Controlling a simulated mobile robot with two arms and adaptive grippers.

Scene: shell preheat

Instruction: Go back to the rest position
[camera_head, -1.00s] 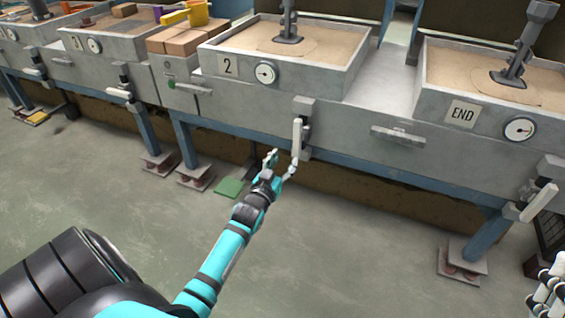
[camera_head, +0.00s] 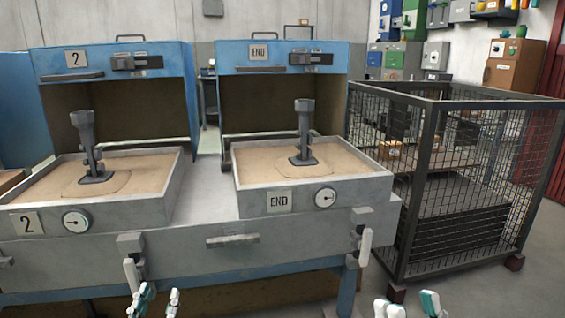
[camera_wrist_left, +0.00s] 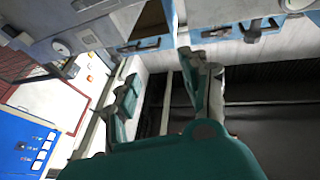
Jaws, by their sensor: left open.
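My left gripper (camera_head: 158,298) shows only its fingertips at the bottom edge of the head view, apart and empty. It is in front of station 2, close to the white lever handle (camera_head: 131,274); whether they touch cannot be told. In the left wrist view my left gripper (camera_wrist_left: 160,92) has its two teal fingers spread with nothing between them. My right gripper (camera_head: 408,305) shows its fingertips at the bottom edge, right of the END station. They stand apart with nothing visible between them. The rest of both arms is out of the head view.
Two sand-filled stations, station 2 (camera_head: 27,222) and the END station (camera_head: 279,202), stand ahead with blue hoods behind. The END lever handle (camera_head: 365,246) hangs at the front right. A black mesh cage (camera_head: 470,215) stands to the right. Grey floor is clear beyond it.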

